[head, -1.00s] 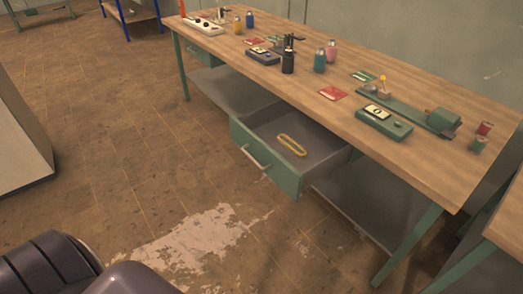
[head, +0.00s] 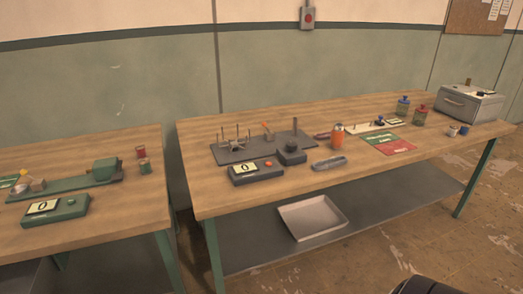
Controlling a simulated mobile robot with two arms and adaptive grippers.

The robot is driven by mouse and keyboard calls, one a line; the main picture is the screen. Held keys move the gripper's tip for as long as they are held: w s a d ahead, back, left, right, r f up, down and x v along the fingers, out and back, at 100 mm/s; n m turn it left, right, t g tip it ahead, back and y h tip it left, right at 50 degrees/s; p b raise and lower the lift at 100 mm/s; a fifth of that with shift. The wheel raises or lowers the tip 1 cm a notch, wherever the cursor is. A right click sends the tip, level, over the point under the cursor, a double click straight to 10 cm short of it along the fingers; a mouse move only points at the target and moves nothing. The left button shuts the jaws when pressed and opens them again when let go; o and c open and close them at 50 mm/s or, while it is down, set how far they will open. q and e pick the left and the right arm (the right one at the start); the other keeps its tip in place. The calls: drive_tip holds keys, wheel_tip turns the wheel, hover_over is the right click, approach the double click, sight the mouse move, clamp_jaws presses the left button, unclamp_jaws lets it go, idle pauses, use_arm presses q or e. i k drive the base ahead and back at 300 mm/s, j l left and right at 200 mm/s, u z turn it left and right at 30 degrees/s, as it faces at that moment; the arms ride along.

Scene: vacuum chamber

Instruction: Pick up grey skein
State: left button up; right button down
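A grey oblong bundle, which looks like the grey skein (head: 329,163), lies flat near the front edge of the right workbench (head: 400,152) in the head view. It is right of a dark boxy device with a knob (head: 291,155) and left of the green and red mats. Nothing covers it. Neither of my grippers is in view.
Left of the skein are a scale (head: 256,173) and a grey plate with upright pins (head: 240,150). An orange bottle (head: 337,137) stands behind it. A green mat (head: 379,138) and red mat (head: 394,147) lie to the right. A tray (head: 312,218) sits on the lower shelf.

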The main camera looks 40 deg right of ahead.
sight(315, 166)
drive_tip(key=z, duration=1.9)
drive_tip(key=i, duration=0.45)
